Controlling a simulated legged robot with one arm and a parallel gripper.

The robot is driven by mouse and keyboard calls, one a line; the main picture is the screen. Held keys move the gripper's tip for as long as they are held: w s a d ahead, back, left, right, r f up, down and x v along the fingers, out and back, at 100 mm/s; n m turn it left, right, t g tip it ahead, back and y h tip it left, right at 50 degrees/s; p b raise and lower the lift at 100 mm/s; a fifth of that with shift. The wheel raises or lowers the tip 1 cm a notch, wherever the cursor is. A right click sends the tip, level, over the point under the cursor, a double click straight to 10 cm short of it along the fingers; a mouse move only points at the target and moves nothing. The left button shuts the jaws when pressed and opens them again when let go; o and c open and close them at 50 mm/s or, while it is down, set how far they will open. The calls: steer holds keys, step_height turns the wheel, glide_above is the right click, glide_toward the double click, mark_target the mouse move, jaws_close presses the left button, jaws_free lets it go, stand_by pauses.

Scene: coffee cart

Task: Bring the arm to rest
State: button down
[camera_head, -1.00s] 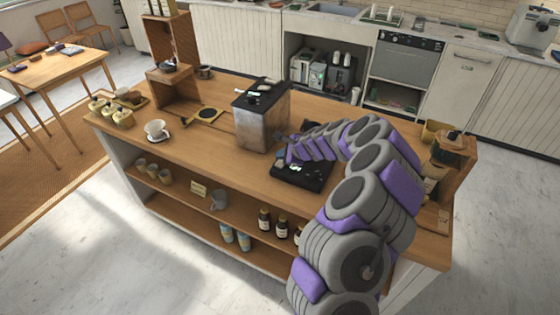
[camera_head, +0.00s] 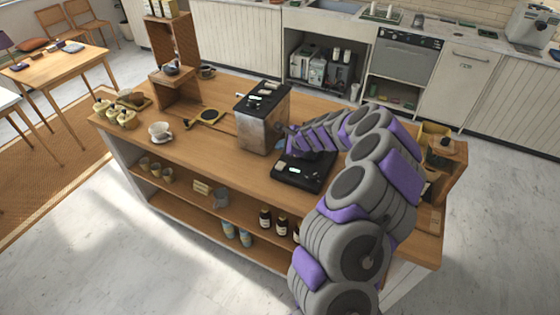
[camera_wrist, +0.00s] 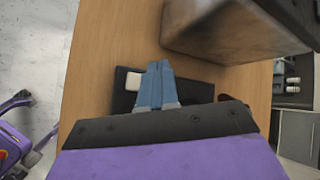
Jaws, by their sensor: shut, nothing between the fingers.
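My arm, grey and purple, rises at the right of the head view and reaches over the wooden cart (camera_head: 180,175). My gripper (camera_head: 281,143) is at the right side of the metal coffee machine (camera_head: 262,118), above the black scale-like device (camera_head: 303,172). In the wrist view my gripper's blue fingers (camera_wrist: 157,80) are together with nothing between them. They point over the black device (camera_wrist: 122,100), and the metal machine (camera_wrist: 225,35) is just ahead to the right. Whether the fingers touch anything is hard to tell.
A wooden shelf stand (camera_head: 175,60) is at the back left. The left-middle cart top is mostly clear.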

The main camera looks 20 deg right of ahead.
stand_by(0.4)
steer(key=s+a+r+n+g+y, duration=0.3)
steer(key=a+r+n, duration=0.55)
steer(key=a, duration=0.65)
steer(key=s+a+r+n+g, duration=0.1)
steer(key=s+a+r+n, duration=0.5)
steer(key=s+a, duration=0.4)
steer(key=s+a+r+n+g+h, duration=0.1)
steer(key=s+n+g, duration=0.1)
steer(key=s, duration=0.6)
steer(key=s+r+n+g+h, duration=0.1)
steer(key=s+n, duration=0.2)
steer(key=s, duration=0.5)
steer(key=s+d+n+g+h, duration=0.1)
steer(key=s+d+h, duration=0.1)
steer(key=s, duration=0.8)
steer(key=s+d+f+n+g+h, duration=0.1)
steer(key=s+d, duration=0.3)
steer(key=s, duration=0.6)
steer(key=shift+d+f+n+g+h, duration=0.25)
steer(key=shift+n+g+h, duration=0.35)
steer(key=shift+n+g, duration=0.15)
